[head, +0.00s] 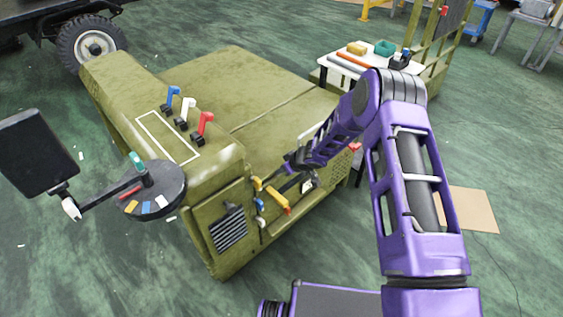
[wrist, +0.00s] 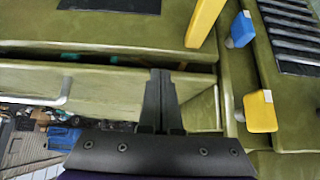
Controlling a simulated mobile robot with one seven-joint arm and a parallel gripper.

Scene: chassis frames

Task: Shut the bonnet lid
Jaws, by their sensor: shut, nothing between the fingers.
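The olive vehicle body (head: 205,190) fills the middle of the head view. A wide flat olive panel (head: 225,85) lies on its top; it looks like the bonnet lid, but I cannot tell for sure or see whether it is raised. My gripper (head: 283,172) is shut and empty, low at the near right side of the body, beside a yellow handle (head: 275,197). In the wrist view my gripper (wrist: 160,73) points at an olive panel with a pale handle (wrist: 65,92). A narrow dark gap with teal bits shows above that panel. Contact cannot be told.
Blue (head: 171,97), white (head: 187,108) and red (head: 205,122) levers stand on top of the body. A round dark tray (head: 150,205) and a black screen (head: 37,150) stick out left. A white table (head: 350,72) stands behind; cardboard (head: 470,209) lies right.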

